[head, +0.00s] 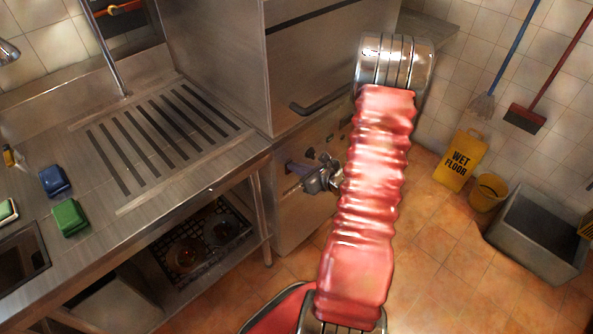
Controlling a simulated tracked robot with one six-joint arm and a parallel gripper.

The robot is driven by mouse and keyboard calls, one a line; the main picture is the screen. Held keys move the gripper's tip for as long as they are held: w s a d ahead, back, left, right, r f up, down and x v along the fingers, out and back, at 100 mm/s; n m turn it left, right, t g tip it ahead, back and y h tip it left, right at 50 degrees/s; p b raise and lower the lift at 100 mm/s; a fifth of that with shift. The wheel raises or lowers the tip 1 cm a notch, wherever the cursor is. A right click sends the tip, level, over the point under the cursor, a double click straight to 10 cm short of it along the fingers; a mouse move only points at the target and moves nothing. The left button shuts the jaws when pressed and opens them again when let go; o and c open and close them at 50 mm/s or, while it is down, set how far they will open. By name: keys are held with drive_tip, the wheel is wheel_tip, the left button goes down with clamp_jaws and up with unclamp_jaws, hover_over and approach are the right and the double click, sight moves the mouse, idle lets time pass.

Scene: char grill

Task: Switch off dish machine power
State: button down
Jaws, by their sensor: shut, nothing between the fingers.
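The dish machine (310,75) is a tall steel unit in the upper middle, with a dark bar handle (322,104) along the bottom of its hood. Its lower front panel (298,210) is below the hood. My gripper (306,172) is in front of this panel, pointing left, shut and empty. Small dark controls (333,143) show on the panel above and right of my gripper. I cannot tell which one is the power switch or how it is set. Whether my gripper touches the panel is unclear. My red-sleeved arm hides the panel's right part.
A yellow wet floor sign (460,160), a yellow bucket (488,192) and a grey basin (538,232) stand at right. Tiled floor between is clear.

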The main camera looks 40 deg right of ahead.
drive_tip(key=shift+r, duration=0.15)
drive_tip(key=shift+r, duration=0.65)
drive_tip(key=shift+s, duration=0.15)
drive_tip(key=r+v, duration=0.1)
drive_tip(key=v, duration=1.2)
idle(0.7)
